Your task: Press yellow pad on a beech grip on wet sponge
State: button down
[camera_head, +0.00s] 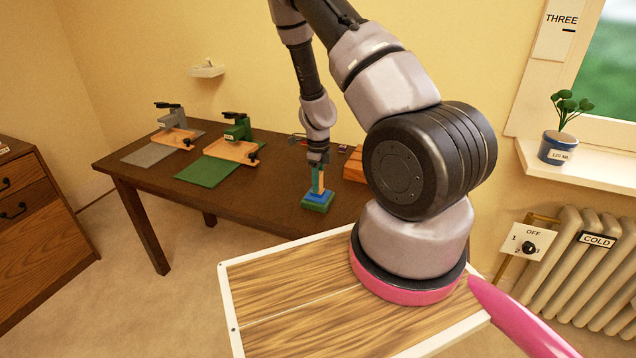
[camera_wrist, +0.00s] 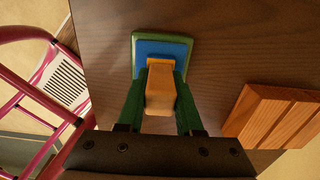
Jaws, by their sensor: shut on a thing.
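My gripper (camera_head: 318,163) is shut on the beech grip (camera_wrist: 159,90), which stands between its two green fingers. The grip also shows below my gripper in the head view (camera_head: 318,181). A thin yellow edge, likely the yellow pad (camera_wrist: 180,67), shows at the grip's far end; the rest of it is hidden. The grip is over the blue wet sponge (camera_wrist: 149,48), which lies in a green tray (camera_wrist: 187,48). The sponge and tray sit on the dark table in the head view (camera_head: 318,206). I cannot tell whether pad and sponge touch.
A grooved wooden block (camera_wrist: 275,115) lies right of the tray. A green mat (camera_head: 209,171) and a grey mat (camera_head: 149,152) lie left, by a green stamp-like device (camera_head: 238,128) and a grey one (camera_head: 172,119). The table front (camera_head: 270,205) is clear.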

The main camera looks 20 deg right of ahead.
dwell(0.3)
jog(key=shift+r, duration=3.45)
